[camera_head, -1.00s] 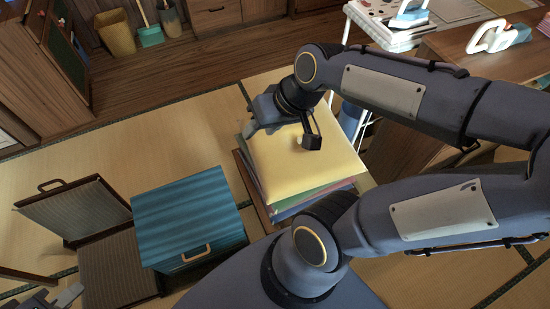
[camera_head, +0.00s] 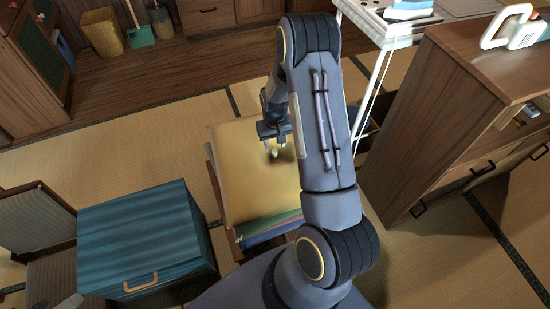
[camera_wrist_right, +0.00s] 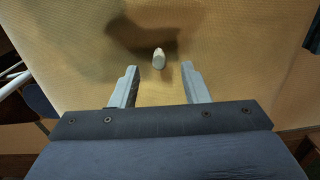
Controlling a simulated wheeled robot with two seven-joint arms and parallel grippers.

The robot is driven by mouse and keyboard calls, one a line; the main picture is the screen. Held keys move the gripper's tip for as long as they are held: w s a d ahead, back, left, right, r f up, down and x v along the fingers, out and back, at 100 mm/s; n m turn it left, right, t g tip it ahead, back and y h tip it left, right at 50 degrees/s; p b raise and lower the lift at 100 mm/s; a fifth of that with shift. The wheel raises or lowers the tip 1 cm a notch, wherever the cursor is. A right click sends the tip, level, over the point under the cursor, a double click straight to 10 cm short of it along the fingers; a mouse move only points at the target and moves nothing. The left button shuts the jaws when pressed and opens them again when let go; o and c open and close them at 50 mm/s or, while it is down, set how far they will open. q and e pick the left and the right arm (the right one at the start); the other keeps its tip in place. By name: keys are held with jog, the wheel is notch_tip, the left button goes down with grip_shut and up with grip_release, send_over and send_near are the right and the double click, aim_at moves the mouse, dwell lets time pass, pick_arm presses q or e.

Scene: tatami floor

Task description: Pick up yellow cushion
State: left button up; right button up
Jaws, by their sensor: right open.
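The yellow cushion (camera_head: 245,180) lies flat on top of a stack of cushions, partly hidden by my right arm. It fills most of the right wrist view (camera_wrist_right: 240,75), with a small pale knob (camera_wrist_right: 159,58) on it. My right gripper (camera_head: 275,146) is over the cushion's right part. Its fingers are apart and empty in the wrist view, the knob showing between them; I cannot tell whether they touch the cushion. A grey piece at the bottom left edge seems to be my left gripper (camera_head: 70,302), mostly cut off.
Green and blue cushions (camera_head: 270,228) lie beneath in a wooden holder (camera_head: 222,205). A teal box (camera_head: 145,235) stands to the left, by a folding floor chair (camera_head: 35,218). A wooden desk (camera_head: 450,110) and a white-legged stand are right. Tatami (camera_head: 150,140) behind is clear.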

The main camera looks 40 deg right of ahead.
aim_at(275, 151)
jog(key=f, duration=0.1)
jog(key=f+b, duration=0.1)
jog(key=f, duration=0.3)
jog(key=shift+w+d+f, duration=0.2)
jog(key=shift+w+f, duration=0.05)
grip_shut()
jog(key=shift+r, duration=0.1)
